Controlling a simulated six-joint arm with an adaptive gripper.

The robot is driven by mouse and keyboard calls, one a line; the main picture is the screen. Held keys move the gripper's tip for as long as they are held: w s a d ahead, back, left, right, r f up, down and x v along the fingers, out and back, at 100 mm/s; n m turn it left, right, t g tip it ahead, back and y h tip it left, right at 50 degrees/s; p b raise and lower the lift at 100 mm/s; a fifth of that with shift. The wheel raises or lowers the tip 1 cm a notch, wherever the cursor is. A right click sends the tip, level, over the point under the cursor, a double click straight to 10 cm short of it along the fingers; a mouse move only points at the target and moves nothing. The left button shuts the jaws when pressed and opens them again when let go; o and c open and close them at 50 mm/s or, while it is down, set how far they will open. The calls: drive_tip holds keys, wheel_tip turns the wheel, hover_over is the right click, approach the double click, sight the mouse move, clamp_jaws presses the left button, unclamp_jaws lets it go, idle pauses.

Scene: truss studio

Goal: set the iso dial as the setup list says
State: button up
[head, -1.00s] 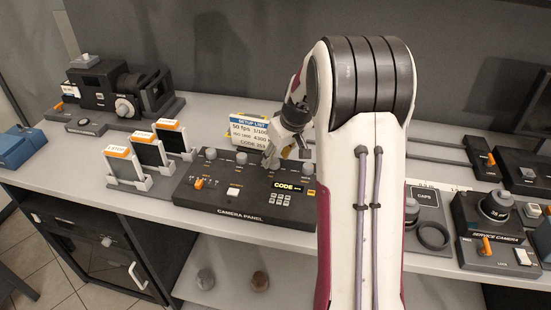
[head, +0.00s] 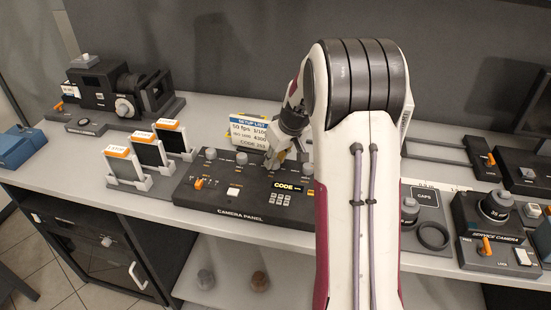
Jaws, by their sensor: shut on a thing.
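The dark camera panel (head: 247,217) lies at the front of the bench in the head view, with a row of grey knobs along its back. The first knob (head: 210,153) and second knob (head: 241,158) stand free. My gripper (head: 274,166) points down at the third knob and is shut on it; the fingers hide most of that knob, and its label and pointer cannot be read. The fourth knob (head: 307,170) shows beside my arm. The setup list (head: 246,131) stands behind the panel; it reads 50 fps, 1/100, a small ISO line that looks like 1600, 4300, and a code.
Three framed filters (head: 147,152) stand to the left. The service camera unit (head: 485,240) and caps tray (head: 424,198) lie right of my arm, which covers the middle right.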

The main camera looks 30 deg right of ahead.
drive_tip(key=shift+a+m+h, duration=0.1)
drive_tip(key=shift+m+h, duration=0.2)
drive_tip(key=shift+m, duration=0.6)
drive_tip(key=shift+a+m+h, duration=0.1)
drive_tip(key=shift+m+h, duration=0.4)
drive_tip(key=shift+m, duration=0.6)
drive_tip(key=shift+m+g+h, duration=0.3)
drive_tip(key=shift+m, duration=0.6)
drive_tip(key=o, duration=1.1)
drive_tip(key=shift+r, duration=0.15)
drive_tip(key=v, duration=1.1)
drive_tip(key=shift+r, duration=0.3)
drive_tip(key=shift+s, duration=0.15)
